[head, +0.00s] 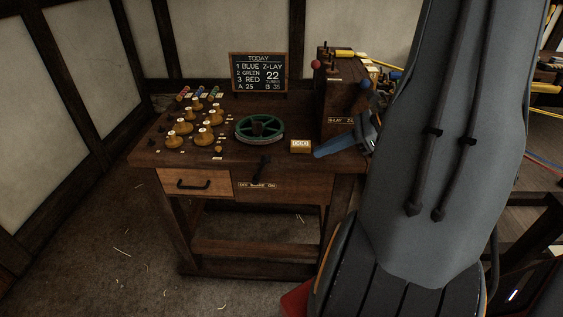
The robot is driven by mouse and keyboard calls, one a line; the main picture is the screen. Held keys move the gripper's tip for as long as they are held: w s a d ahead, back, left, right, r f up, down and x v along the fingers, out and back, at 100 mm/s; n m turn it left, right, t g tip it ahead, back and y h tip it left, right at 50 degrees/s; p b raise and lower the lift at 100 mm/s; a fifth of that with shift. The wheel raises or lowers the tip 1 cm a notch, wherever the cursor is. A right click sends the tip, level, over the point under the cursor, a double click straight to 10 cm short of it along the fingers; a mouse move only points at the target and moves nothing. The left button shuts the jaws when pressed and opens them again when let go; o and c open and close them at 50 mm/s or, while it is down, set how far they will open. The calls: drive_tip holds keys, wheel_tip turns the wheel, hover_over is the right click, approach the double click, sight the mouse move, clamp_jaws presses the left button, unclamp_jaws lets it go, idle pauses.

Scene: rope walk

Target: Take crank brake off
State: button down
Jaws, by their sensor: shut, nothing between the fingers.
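The brake lever (263,166) is a small black handle on the front edge of the wooden bench. It slants down and slightly left. The plate (257,185) below it reads OFF, BRAKE, ON from left to right. The picture is too small to tell which mark the lever stands at. A green spoked wheel (259,128) with a dark hub lies on the bench top behind the lever. My gripper (334,146), with a blue finger showing, is shut and empty at the right end of the bench, right of the lever and apart from it.
A small yellow counter (300,146) sits between the wheel and my gripper. A dark wooden box (343,92) with red and blue knobs stands behind my gripper. Several wooden knobs (180,126) fill the bench's left side. A drawer (195,184) is below. My arm hides the right.

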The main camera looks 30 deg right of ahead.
drive_tip(key=shift+d, duration=0.2)
drive_tip(key=p+x, duration=0.1)
drive_tip(key=x, duration=0.8)
drive_tip(key=shift+w+a+f, duration=0.25)
drive_tip(key=shift+w+a+r+p, duration=0.25)
drive_tip(key=shift+w+a+p, duration=0.2)
drive_tip(key=shift+w+a, duration=1)
drive_tip(key=shift+r, duration=0.15)
